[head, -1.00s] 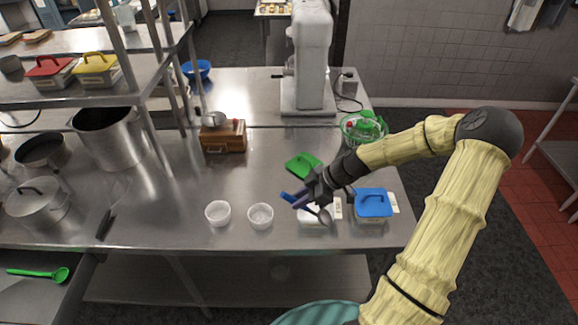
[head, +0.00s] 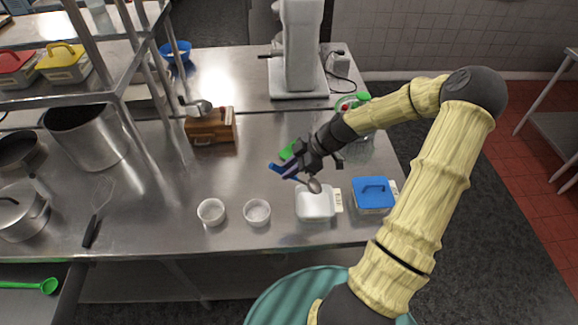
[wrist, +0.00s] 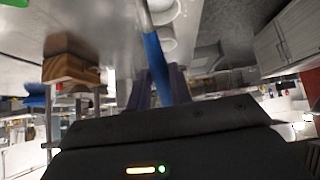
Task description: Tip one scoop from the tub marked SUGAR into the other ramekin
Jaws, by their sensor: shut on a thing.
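My gripper (head: 298,173) is shut on a blue-handled scoop (head: 314,185). The scoop's metal bowl is above the back edge of an open white tub (head: 316,204); whether it holds anything is too small to tell. The tub's label, at its right, is unreadable. A second tub (head: 373,200) with a blue lid stands right of it. Two white ramekins, the left ramekin (head: 211,212) and the right ramekin (head: 257,213), stand left of the open tub. The right one seems to have whitish contents. In the wrist view the blue handle (wrist: 154,58) runs between the fingers.
A green lid (head: 287,151) lies partly hidden behind my gripper. A wooden box (head: 210,130) and a large pot (head: 88,140) stand further left. A mixer (head: 298,60) is at the back. The counter between box and ramekins is clear.

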